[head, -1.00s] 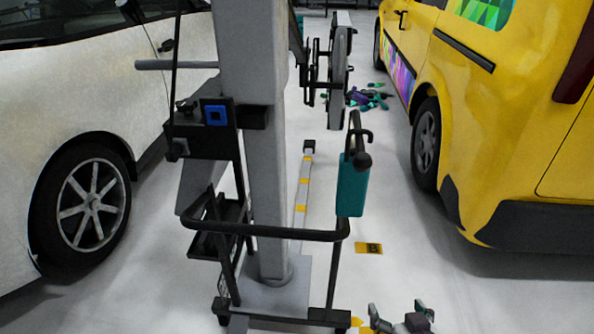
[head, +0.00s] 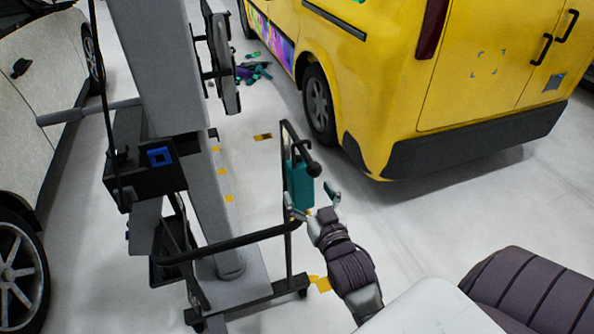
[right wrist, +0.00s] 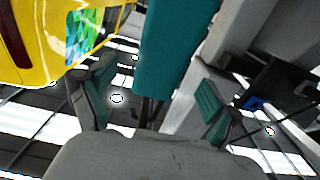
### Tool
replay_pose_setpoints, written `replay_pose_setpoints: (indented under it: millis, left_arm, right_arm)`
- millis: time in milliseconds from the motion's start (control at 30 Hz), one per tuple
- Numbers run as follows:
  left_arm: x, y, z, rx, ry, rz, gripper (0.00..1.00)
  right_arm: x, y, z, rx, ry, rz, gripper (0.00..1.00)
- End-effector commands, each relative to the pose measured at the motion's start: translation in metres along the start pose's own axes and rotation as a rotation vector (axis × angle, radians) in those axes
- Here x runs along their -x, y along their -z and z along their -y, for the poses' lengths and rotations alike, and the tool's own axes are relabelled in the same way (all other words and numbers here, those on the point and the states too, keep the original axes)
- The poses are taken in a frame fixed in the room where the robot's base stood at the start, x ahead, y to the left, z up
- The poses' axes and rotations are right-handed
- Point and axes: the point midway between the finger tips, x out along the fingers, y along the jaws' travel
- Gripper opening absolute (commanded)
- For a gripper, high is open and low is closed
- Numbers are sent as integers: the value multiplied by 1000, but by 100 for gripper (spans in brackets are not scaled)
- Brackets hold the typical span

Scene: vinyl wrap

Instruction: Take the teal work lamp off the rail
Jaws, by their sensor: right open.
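The teal work lamp (head: 301,187) hangs upright by a black hook at the upright end of the black rail (head: 225,243) in the head view. In the right wrist view the lamp (right wrist: 168,45) is a teal block at top centre, just beyond the fingertips. My right gripper (head: 312,199) is open and empty at the lamp's lower part, with a finger to each side in the picture. In the right wrist view its teal-padded fingers (right wrist: 150,95) are spread wide, without visible contact. My left gripper is not in view.
A grey column (head: 195,110) with a black cart frame stands left of the lamp. A yellow van (head: 400,90) is behind and to the right, a white car (head: 30,130) at left. Teal and purple items (head: 253,72) lie on the floor. Floor right of the lamp is clear.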

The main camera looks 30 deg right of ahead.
Motion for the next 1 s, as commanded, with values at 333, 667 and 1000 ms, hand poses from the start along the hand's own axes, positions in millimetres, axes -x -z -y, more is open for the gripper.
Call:
replay_pose_setpoints:
  millis: [333,667,1000]
  left_arm:
    - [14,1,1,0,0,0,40]
    - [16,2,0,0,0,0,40]
    - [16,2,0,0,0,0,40]
  right_arm:
    - [-61,1,0,1,1,1,90]
    - [-78,-1,0,0,0,2,90]
    - [-77,-1,0,0,1,2,63]
